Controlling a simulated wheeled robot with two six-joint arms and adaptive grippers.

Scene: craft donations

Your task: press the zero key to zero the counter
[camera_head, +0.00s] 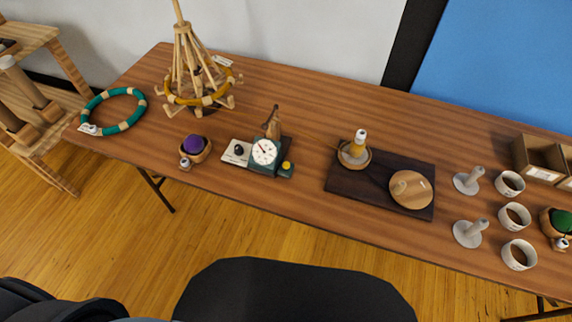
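The counter (265,151) is a small dark green device with a round white dial and a needle. It stands near the front edge of the wooden table, left of the middle. A yellow round button (287,166) sits at its right side, and a pale plate (231,158) with a black knob (239,150) lies against its left side. A brown, upright wooden piece rises behind the dial. I cannot read any label that marks the zero key. Neither of my grippers is in view.
A wooden yarn-winder-like stand (190,50), a teal-and-wood ring (122,127) and a bowl with a purple ball (194,146) are to the left. A dark board (345,185), grey pegs (468,233) and white cups (515,217) are to the right.

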